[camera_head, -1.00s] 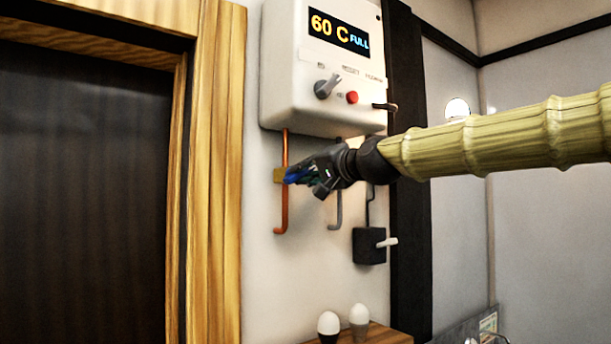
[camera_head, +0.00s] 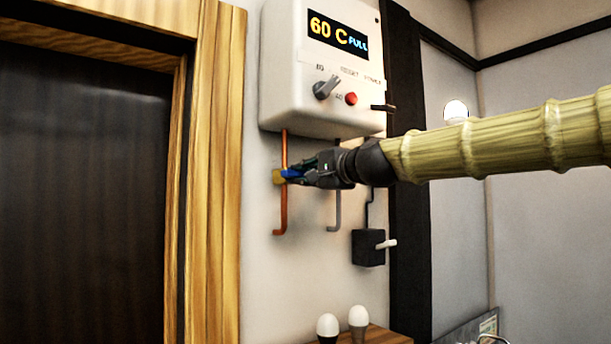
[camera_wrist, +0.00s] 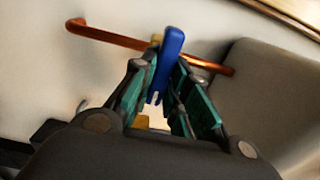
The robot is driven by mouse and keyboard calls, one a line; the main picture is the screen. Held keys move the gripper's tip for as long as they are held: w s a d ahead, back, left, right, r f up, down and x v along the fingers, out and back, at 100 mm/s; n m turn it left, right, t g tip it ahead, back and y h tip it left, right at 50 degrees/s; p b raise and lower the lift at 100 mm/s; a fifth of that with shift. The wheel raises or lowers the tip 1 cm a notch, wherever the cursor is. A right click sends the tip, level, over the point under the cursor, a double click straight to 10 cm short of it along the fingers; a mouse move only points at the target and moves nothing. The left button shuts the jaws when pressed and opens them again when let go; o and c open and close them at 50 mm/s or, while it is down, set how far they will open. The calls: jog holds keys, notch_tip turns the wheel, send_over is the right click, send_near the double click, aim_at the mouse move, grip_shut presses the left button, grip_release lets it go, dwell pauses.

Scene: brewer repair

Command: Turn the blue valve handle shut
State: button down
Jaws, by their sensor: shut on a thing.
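The blue valve handle (camera_head: 291,174) sits on a brass valve body (camera_head: 279,177) on the copper pipe (camera_head: 281,215) under the white boiler. My gripper (camera_head: 304,172) reaches it from the right and is shut on the handle. In the wrist view the blue handle (camera_wrist: 169,50) stands between the green-padded fingers of my gripper (camera_wrist: 165,85), with its end beyond the fingertips. The copper pipe (camera_wrist: 110,37) crosses behind it. The fingers partly hide the handle and valve body in the head view.
The white boiler (camera_head: 290,90) above shows "60 C FULL" and has a grey knob (camera_head: 326,88) and red button (camera_head: 351,99). A grey pipe (camera_head: 335,215) and a black switch box (camera_head: 367,248) are close by. Two white bulbs (camera_head: 328,325) stand on a wooden shelf below.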

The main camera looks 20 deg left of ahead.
dwell(0.3)
jog(key=c, duration=1.4)
grip_release()
jog(key=shift+d, duration=0.1)
jog(key=v, duration=1.2)
